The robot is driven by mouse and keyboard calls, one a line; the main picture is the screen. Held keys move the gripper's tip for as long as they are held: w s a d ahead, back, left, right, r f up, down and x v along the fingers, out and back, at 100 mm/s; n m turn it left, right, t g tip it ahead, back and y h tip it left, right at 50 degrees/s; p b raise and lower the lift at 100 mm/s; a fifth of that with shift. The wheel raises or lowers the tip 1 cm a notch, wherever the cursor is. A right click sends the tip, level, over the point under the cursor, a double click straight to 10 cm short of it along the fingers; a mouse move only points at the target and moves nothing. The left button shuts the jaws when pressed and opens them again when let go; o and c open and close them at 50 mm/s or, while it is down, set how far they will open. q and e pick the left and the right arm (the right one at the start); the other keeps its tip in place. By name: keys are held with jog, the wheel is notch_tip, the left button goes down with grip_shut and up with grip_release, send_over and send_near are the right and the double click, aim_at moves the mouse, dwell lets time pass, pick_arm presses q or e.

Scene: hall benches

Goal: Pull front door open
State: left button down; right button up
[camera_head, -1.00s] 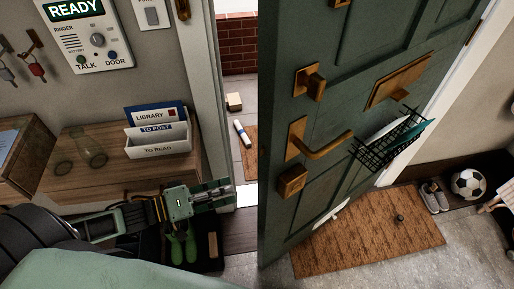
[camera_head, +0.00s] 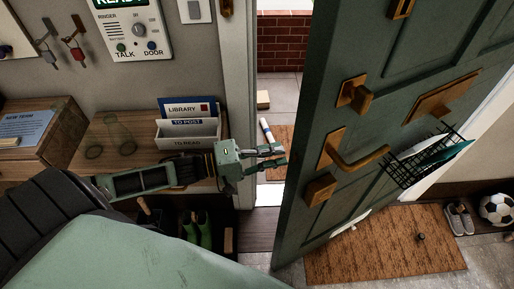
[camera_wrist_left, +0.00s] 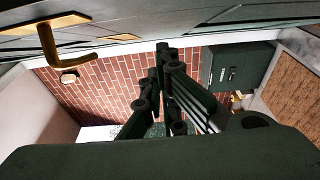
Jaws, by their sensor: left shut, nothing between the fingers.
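The dark green front door (camera_head: 425,50) stands ajar, with a gap along its left edge showing the outside. Its brass lever handle (camera_head: 362,160) is on the near face; a brass handle also shows at the upper left of the left wrist view (camera_wrist_left: 63,47). My left gripper (camera_head: 282,156) is shut and empty in front of the gap, just left of the door's edge and apart from the lever. In the left wrist view its dark fingers (camera_wrist_left: 168,65) point toward the brick wall. My right gripper is not in view.
A wooden side table (camera_head: 105,130) with a letter rack (camera_head: 187,133) stands left of the doorway. A wire basket (camera_head: 412,170) hangs on the door. A brown doormat (camera_head: 385,245) lies below it, with shoes (camera_head: 459,218) and a football (camera_head: 497,208) at right.

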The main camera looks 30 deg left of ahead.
pick_arm(q)
jog(key=d, duration=0.1)
jog(key=s+d, duration=0.1)
jog(key=d+p, duration=0.1)
jog(key=shift+s+d, duration=0.35)
jog(key=shift+s, duration=0.05)
